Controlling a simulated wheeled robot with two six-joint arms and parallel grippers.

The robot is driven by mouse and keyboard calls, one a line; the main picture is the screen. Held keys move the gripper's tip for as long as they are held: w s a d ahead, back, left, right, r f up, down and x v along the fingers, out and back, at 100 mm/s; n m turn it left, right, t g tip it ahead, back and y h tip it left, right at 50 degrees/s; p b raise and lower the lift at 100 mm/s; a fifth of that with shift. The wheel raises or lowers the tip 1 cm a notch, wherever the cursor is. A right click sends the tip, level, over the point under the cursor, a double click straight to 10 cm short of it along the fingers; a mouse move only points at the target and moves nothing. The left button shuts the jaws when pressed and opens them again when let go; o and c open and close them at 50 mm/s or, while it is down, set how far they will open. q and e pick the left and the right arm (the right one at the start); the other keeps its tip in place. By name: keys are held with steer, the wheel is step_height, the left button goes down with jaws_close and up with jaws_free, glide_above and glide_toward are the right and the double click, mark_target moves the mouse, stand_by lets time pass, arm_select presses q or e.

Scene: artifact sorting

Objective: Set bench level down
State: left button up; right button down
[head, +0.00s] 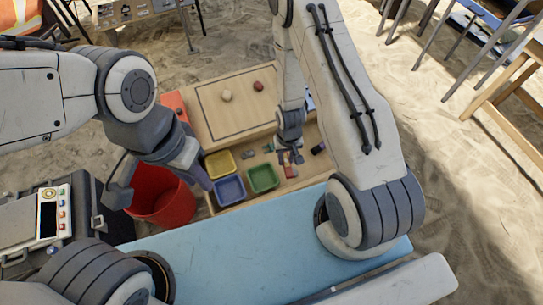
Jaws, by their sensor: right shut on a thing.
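My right gripper (289,153) is over the right part of the wooden work table, to the right of the green tray. It is shut on a small reddish thing (290,171), which seems to be the bench level. The fingers hide part of it, and it is too small to tell whether it touches the table. My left gripper (160,185) is at the left, over the red bin, with its fingers wide apart and nothing seen between them.
Yellow (219,164), blue (229,190) and green (263,178) trays stand left of the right gripper. A dark small object (318,148) lies to its right. A raised wooden board (225,120) bears two round pieces. A red bin (165,205) stands left.

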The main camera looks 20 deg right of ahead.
steer(key=d+f+m+b, duration=0.2)
steer(key=d+m+b, duration=0.2)
steer(key=m+b, duration=1.2)
steer(key=b, duration=0.9)
glide_above(323, 165)
step_height(323, 165, down, 7)
steer(key=shift+w+f, duration=0.1)
steer(key=shift+f+b, duration=1)
steer(key=shift+f, duration=0.9)
steer(key=shift+f, duration=0.1)
steer(key=c, duration=0.6)
jaws_free()
